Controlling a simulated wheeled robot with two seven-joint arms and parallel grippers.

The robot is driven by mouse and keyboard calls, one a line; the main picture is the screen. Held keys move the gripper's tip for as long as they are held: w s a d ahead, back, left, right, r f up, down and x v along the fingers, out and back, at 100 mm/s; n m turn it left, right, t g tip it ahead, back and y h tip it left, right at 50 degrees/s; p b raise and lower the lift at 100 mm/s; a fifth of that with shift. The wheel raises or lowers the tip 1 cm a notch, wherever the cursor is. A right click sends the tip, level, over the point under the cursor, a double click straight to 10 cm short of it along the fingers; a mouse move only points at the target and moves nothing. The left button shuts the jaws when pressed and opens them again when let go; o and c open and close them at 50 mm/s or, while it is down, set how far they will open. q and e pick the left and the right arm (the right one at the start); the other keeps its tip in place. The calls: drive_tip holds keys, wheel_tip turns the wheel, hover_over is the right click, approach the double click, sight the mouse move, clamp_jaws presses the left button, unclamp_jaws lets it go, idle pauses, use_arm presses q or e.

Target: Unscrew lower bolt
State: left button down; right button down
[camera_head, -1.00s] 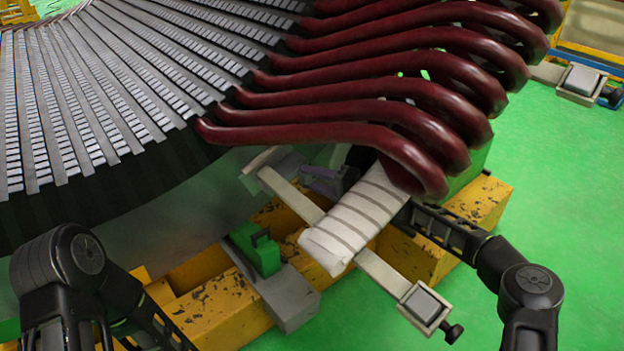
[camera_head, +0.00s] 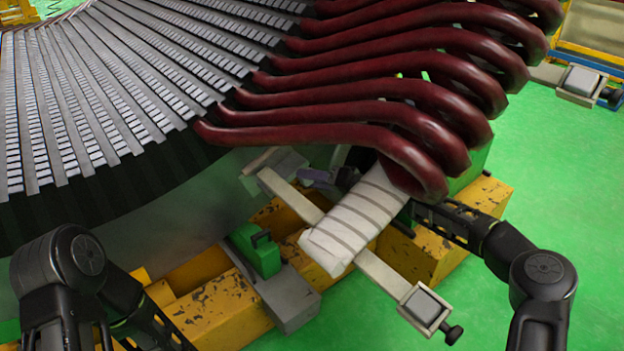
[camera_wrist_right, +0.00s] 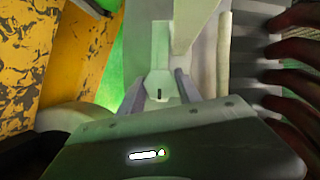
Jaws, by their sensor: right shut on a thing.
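My right arm comes in from the right in the head view and passes behind a white wrapped bar (camera_head: 355,220). My right gripper (camera_head: 328,178) shows only in part, beyond the bar and below the red coil ends. In the right wrist view, the fingers of my right gripper (camera_wrist_right: 158,88) are shut around a pale grey piece (camera_wrist_right: 159,80) with a small dark slot. I cannot tell whether this is the lower bolt. A black-knobbed bolt (camera_head: 453,334) sits at the near end of the clamp (camera_head: 385,276). My left gripper is out of view.
Red coil ends (camera_head: 340,135) overhang the work area beside the slotted stator core (camera_head: 110,90). A yellow worn base (camera_head: 205,310) and a green block (camera_head: 258,252) lie below. Open green floor (camera_head: 550,190) is at the right.

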drive_tip(key=c, duration=0.8)
unclamp_jaws()
drive_tip(key=shift+c, duration=0.2)
drive_tip(key=p+v, duration=0.2)
drive_tip(key=v, duration=0.6)
drive_tip(key=shift+p, duration=0.4)
drive_tip(key=shift+f, duration=0.1)
